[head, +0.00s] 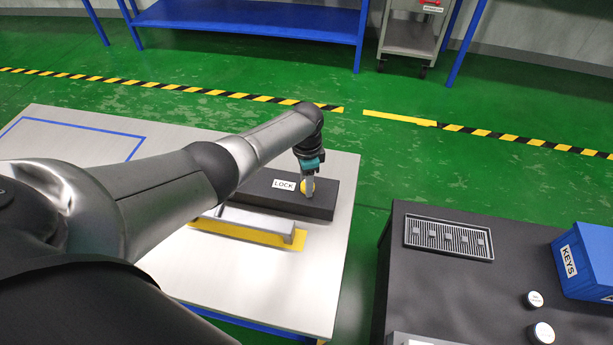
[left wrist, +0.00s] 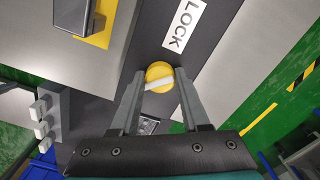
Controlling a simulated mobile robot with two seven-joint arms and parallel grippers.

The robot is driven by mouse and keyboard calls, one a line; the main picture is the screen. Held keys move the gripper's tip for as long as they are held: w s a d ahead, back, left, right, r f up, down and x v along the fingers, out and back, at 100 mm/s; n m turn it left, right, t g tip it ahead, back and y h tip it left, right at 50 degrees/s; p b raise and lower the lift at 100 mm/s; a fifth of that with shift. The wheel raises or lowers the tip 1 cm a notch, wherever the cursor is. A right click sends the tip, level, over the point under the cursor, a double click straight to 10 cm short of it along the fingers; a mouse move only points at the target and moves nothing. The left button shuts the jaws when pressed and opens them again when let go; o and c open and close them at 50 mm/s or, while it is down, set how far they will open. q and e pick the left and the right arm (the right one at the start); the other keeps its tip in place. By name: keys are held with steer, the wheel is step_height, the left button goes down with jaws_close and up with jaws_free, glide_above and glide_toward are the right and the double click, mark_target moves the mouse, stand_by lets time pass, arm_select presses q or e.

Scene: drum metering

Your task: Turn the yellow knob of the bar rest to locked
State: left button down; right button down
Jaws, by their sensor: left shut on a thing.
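The bar rest (head: 255,195) is a long dark block on the light table, with a white LOCK label (head: 284,185) on its top. The yellow knob (head: 305,183) is near its right end, partly hidden by my left gripper (head: 309,190). In the left wrist view the round knob (left wrist: 157,70) has a pale pointer bar across it and sits beside the LOCK label (left wrist: 183,24). My left gripper (left wrist: 160,84) reaches down from above with one finger on each side of the knob, shut on it. My right gripper is not in view.
A grey bar (head: 250,222) lies on a yellow plate (head: 240,235) in front of the bar rest. A dark table at right holds a slotted tray (head: 449,237) and a blue KEYS box (head: 590,262). Green floor separates the two tables.

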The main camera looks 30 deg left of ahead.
arm_select(q)
steer(key=shift+r+n, duration=0.1)
steer(key=shift+n, duration=0.4)
steer(key=n+p, duration=0.1)
steer(key=n, duration=0.2)
steer(key=shift+d+n+p, duration=0.1)
steer(key=shift+n+p, duration=0.2)
steer(key=shift+s+n, duration=0.1)
steer(key=shift+n, duration=1.1)
steer(key=shift+n+p, duration=0.45)
steer(key=shift+n, duration=0.55)
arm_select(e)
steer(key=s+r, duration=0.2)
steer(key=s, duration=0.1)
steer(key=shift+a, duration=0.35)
arm_select(q)
steer(key=shift+n, duration=0.3)
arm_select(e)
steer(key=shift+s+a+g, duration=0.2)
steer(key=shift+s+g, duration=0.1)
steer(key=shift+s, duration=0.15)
